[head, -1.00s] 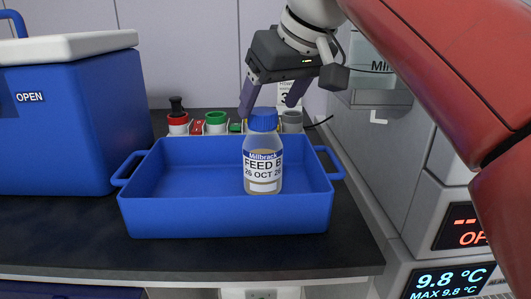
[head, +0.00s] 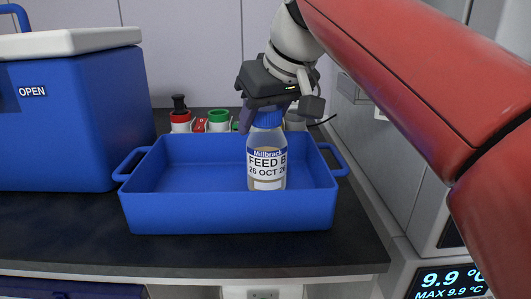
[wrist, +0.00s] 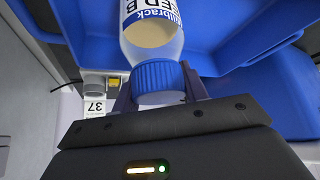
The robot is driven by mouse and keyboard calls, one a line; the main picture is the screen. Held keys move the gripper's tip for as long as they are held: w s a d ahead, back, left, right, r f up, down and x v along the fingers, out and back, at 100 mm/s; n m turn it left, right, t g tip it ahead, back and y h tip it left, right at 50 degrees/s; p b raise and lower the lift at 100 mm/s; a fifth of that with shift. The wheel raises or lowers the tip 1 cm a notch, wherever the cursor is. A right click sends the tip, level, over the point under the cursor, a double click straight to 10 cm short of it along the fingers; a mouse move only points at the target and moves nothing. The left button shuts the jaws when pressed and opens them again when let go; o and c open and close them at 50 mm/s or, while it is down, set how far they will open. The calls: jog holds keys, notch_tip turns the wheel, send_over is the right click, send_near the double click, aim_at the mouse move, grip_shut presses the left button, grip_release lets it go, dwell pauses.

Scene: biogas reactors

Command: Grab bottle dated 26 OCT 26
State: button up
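The bottle (head: 267,168) has a blue cap and a label reading Millbrack, FEED B, 26 OCT 26. It stands upright in the right part of the blue tray (head: 225,218). My gripper (head: 268,112) is above it, its fingers down at the cap. In the wrist view my gripper (wrist: 158,88) has one finger on each side of the cap of the bottle (wrist: 152,40). The fingers look spread a little wider than the cap, and contact is hard to judge. The right finger is mostly hidden in the head view.
A blue cooler box (head: 70,120) marked OPEN stands left of the tray. Red-capped (head: 181,120) and green-capped (head: 219,119) containers stand behind the tray. Grey units with a 9.9 °C display (head: 450,283) are at the right. The tray's left part is empty.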

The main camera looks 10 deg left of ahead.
jog(key=shift+f, duration=0.1)
grip_shut()
